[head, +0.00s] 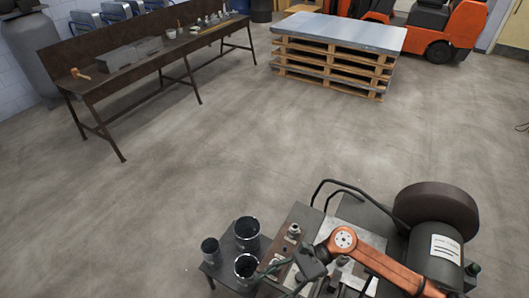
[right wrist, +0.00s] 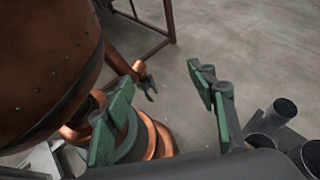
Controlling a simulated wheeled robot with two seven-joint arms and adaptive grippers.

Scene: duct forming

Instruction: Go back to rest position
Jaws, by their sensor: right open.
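My right gripper (head: 280,274) is at the bottom of the head view, at the end of my orange arm, over the machine table beside dark round tubes. In the right wrist view its two green-padded fingers (right wrist: 165,100) stand wide apart with nothing between them. Farther off in that view, a small green gripper on a copper-coloured arm, seemingly my left gripper (right wrist: 148,87), hangs over the floor. It is too small to tell whether its jaws are open. The left gripper does not show in the head view.
Several dark open tubes (head: 247,232) stand on a small table just left of my right gripper; tubes also show in the right wrist view (right wrist: 283,110). A machine with a dark motor (head: 437,210) is close by. A workbench (head: 95,92), pallets with sheet metal (head: 340,33) and a forklift (head: 462,32) stand farther back. The middle floor is clear.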

